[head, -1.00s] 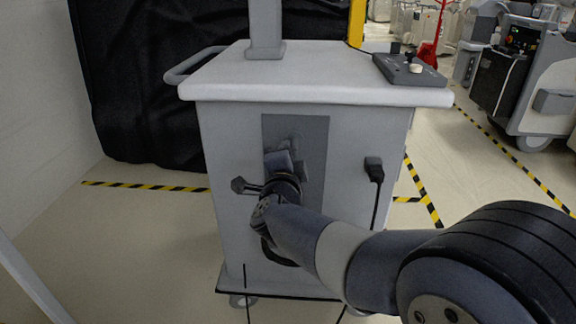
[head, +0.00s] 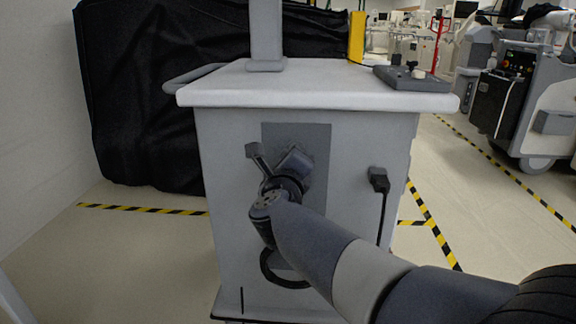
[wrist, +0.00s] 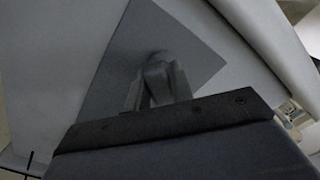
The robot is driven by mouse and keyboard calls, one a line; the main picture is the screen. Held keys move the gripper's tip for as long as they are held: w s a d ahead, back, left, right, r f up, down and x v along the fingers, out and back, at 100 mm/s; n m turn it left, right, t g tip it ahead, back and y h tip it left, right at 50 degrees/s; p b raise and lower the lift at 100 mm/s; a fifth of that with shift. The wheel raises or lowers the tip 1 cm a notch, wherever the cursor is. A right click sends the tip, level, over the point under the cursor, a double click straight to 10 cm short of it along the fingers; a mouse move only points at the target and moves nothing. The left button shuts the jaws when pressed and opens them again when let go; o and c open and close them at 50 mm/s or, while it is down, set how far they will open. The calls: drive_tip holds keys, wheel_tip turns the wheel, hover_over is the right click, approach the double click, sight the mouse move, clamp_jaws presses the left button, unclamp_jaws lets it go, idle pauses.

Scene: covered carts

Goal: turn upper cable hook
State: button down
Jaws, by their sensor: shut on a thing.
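The upper cable hook (wrist: 157,80) is a small grey piece on the dark grey panel (head: 317,138) of the cart's side. In the wrist view it sits between the two fingers of my gripper (wrist: 158,92), which is shut on it. In the head view my gripper (head: 297,160) reaches the panel, and my own wrist hides most of the hook. The panel also shows in the wrist view (wrist: 115,60), slanted.
The white cart (head: 222,180) carries a control box (head: 412,80) and a column (head: 265,35) on top. A black plug with cable (head: 379,180) hangs right of the panel. A black loop (head: 283,280) shows below my wrist. A black-covered object (head: 140,110) stands behind.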

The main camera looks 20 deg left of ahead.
drive_tip(key=m, duration=0.5)
drive_tip(key=shift+w+d+r+m, duration=0.1)
drive_tip(key=shift+d+r+m, duration=0.15)
drive_tip(key=shift+m, duration=0.15)
drive_tip(key=shift+d+m, duration=0.15)
drive_tip(key=shift+m, duration=1)
drive_tip(key=shift+d+m, duration=0.1)
drive_tip(key=shift+m, duration=1.05)
drive_tip(key=c, duration=1.2)
unclamp_jaws()
drive_tip(key=shift+c, duration=0.2)
drive_tip(key=p+v, duration=0.1)
drive_tip(key=v, duration=0.9)
drive_tip(key=shift+s+p, duration=0.35)
drive_tip(key=shift+p, duration=0.05)
